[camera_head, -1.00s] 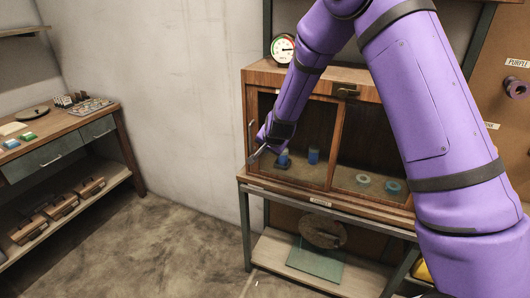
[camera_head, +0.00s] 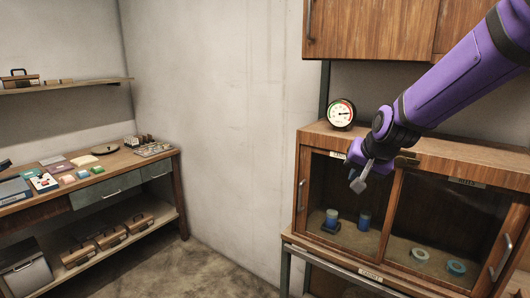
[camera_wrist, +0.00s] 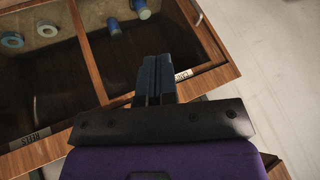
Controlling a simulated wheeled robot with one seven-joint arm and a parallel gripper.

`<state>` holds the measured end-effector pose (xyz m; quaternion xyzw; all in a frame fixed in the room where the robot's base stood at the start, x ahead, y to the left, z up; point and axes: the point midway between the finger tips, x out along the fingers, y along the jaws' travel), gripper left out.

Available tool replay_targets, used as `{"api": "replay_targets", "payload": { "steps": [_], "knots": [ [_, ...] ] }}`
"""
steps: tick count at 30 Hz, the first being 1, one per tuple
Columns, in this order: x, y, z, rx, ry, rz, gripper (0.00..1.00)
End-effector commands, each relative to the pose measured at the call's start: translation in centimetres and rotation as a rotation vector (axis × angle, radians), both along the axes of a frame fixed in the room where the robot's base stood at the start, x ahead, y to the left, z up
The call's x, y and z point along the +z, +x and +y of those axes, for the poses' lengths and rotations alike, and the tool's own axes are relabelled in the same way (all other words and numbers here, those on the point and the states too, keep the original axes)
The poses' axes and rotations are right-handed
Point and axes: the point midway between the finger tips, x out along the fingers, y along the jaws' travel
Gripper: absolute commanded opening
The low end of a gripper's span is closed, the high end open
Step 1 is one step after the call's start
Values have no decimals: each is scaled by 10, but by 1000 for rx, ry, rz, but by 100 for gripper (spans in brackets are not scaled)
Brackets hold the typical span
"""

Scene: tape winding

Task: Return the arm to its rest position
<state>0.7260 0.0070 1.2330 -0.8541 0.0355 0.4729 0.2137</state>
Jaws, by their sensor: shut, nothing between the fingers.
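My gripper (camera_head: 360,184) is at the end of my purple arm, in front of the upper part of the wooden cabinet (camera_head: 396,190) in the head view. In the wrist view my gripper (camera_wrist: 157,66) has its two dark fingers together with nothing between them. The fingers point toward the cabinet's divider and frame. Parts of the cabinet's top are hidden behind my arm.
The cabinet holds blue cylinders (camera_head: 363,221) on the left and tape rings (camera_head: 456,267) on the right. A round gauge (camera_head: 341,114) stands on its top. A wall cabinet (camera_head: 370,27) hangs above. A workbench (camera_head: 90,178) with small items stands at left; bare floor lies between.

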Motion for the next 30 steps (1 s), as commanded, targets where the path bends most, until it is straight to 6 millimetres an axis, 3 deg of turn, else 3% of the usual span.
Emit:
{"api": "replay_targets", "payload": {
  "steps": [1, 6, 15, 24, 30],
  "knots": [
    [14, -16, -5, 19, -11, -4, 0],
    [45, -67, -20, 85, -61, 8, 0],
    [79, -165, -46, 186, -165, 34, 0],
    [87, -257, -67, 260, -275, 70, 0],
    [84, -291, -74, 282, -318, 92, 0]
  ]
}}
